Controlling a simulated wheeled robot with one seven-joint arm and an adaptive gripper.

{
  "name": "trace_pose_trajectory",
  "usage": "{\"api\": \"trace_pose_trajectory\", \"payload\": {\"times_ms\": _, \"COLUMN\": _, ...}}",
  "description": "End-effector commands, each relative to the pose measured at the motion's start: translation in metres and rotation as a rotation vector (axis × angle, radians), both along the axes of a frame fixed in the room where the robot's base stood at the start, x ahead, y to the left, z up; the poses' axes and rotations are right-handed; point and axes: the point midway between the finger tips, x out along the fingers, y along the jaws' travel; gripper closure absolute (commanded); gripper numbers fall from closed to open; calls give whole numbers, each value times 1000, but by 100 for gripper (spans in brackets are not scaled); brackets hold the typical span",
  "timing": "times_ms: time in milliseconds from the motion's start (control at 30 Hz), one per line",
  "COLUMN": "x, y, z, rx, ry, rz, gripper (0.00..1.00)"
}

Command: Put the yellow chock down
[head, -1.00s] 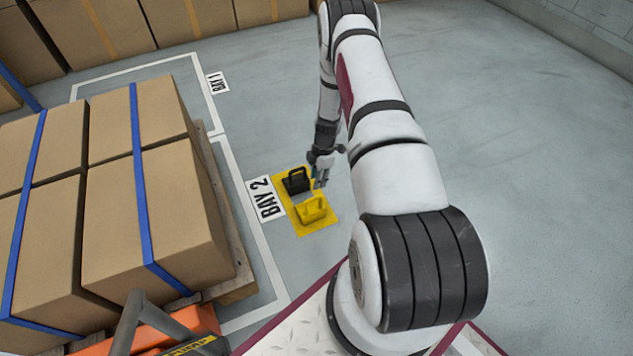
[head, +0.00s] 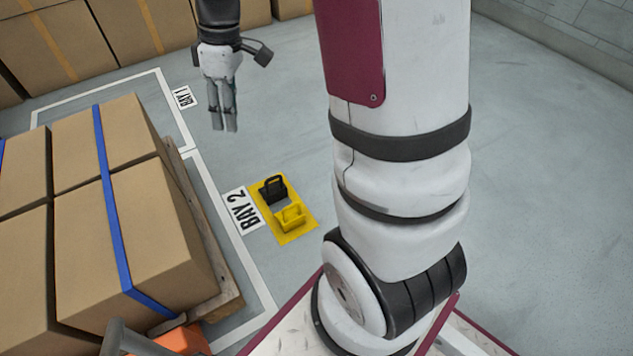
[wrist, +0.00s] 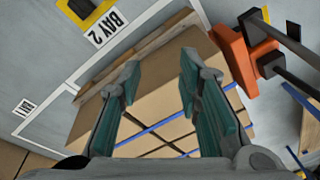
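The yellow chock (head: 291,217) sits on the front part of a yellow floor plate (head: 302,235), beside the Bay 2 label. A black chock with a handle (head: 273,189) stands behind it on the same plate. My gripper (head: 231,128) hangs in the air, fingers down, up and to the left of the plate in the head view. In the wrist view, my gripper's fingers (wrist: 158,72) are spread apart with nothing between them. The black chock (wrist: 82,8) is cut off at the top of the wrist view; the yellow chock is out of that view.
Strapped boxes (head: 140,225) on a wooden pallet (head: 205,235) stand left of the plate. An orange carrier (wrist: 235,55) shows beside the boxes in the wrist view. Bay labels (head: 242,210) and white lines mark the floor. Open floor lies behind the plate.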

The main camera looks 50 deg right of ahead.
Motion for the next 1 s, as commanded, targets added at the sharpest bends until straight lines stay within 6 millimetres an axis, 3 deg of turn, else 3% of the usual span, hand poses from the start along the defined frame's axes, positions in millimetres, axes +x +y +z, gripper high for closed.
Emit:
{"api": "trace_pose_trajectory", "payload": {"times_ms": 33, "x": -17, "y": 12, "z": 20, "rx": -8, "ry": 1, "rz": -31, "gripper": 68}}
{"api": "trace_pose_trajectory", "payload": {"times_ms": 200, "x": -77, "y": 43, "z": 66, "rx": -30, "ry": 28, "rz": -169, "gripper": 68}}
{"api": "trace_pose_trajectory", "payload": {"times_ms": 400, "x": -157, "y": 67, "z": 99, "rx": -63, "ry": 51, "rz": -343, "gripper": 68}}
{"api": "trace_pose_trajectory", "payload": {"times_ms": 600, "x": -235, "y": 79, "z": 109, "rx": -99, "ry": 63, "rz": -523, "gripper": 68}}
{"api": "trace_pose_trajectory", "payload": {"times_ms": 700, "x": -265, "y": 80, "z": 107, "rx": -114, "ry": 63, "rz": -600, "gripper": 68}}
{"api": "trace_pose_trajectory", "payload": {"times_ms": 833, "x": -290, "y": 80, "z": 103, "rx": -127, "ry": 64, "rz": -671, "gripper": 68}}
{"api": "trace_pose_trajectory", "payload": {"times_ms": 1000, "x": -300, "y": 79, "z": 100, "rx": -134, "ry": 66, "rz": -705, "gripper": 68}}
